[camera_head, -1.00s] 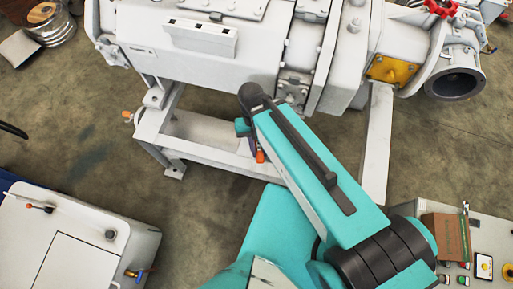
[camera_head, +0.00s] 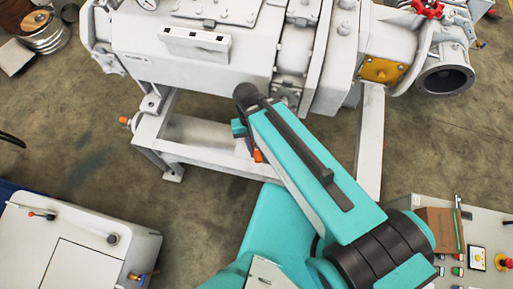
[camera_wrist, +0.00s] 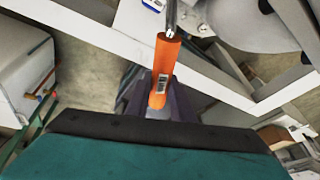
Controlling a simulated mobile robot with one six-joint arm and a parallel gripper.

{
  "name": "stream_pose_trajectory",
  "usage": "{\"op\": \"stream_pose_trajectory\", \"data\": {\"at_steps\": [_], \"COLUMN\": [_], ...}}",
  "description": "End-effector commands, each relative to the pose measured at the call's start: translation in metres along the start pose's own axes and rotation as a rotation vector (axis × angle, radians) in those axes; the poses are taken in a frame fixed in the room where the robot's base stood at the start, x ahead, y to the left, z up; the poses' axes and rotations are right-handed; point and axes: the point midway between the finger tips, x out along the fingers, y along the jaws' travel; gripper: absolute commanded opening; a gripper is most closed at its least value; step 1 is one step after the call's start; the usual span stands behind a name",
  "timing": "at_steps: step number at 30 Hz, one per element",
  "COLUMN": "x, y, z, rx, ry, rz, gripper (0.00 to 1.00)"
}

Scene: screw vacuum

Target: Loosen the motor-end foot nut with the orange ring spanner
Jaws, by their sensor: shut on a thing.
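The orange ring spanner (camera_wrist: 166,60) stands out from my gripper in the wrist view, its orange handle pointing up the picture and its bare metal shank at the top edge. Its ring end is out of that view. My gripper (camera_wrist: 158,96) is shut on the lower part of the handle. In the head view only a small orange piece of the spanner (camera_head: 257,156) shows beside my arm, above the white frame. A foot bolt (camera_head: 152,102) shows at the machine's left end on the frame. I cannot tell whether it is the motor-end foot nut.
The grey vacuum machine (camera_head: 200,65) stands on a white frame (camera_head: 215,157) across the back. A white cabinet (camera_head: 75,245) is at lower left. A control panel with a red button (camera_head: 503,262) is at lower right. Bare floor (camera_head: 85,125) lies left of the frame.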

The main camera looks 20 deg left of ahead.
Motion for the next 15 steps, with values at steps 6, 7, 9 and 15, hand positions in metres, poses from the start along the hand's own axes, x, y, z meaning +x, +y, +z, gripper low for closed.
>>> {"op": "stream_pose_trajectory", "data": {"at_steps": [6,7,9,15], "x": [-0.01,-0.011,-0.014,-0.021], "y": [-0.001,-0.001,-0.001,-0.002], "z": [-0.004,-0.004,-0.005,-0.008], "rx": [0.0,0.0,0.0,0.0], "ry": [0.0,0.0,0.0,0.0], "rz": [0.0,0.0,0.0,0.0], "gripper": [0.0,0.0,0.0,0.0]}}
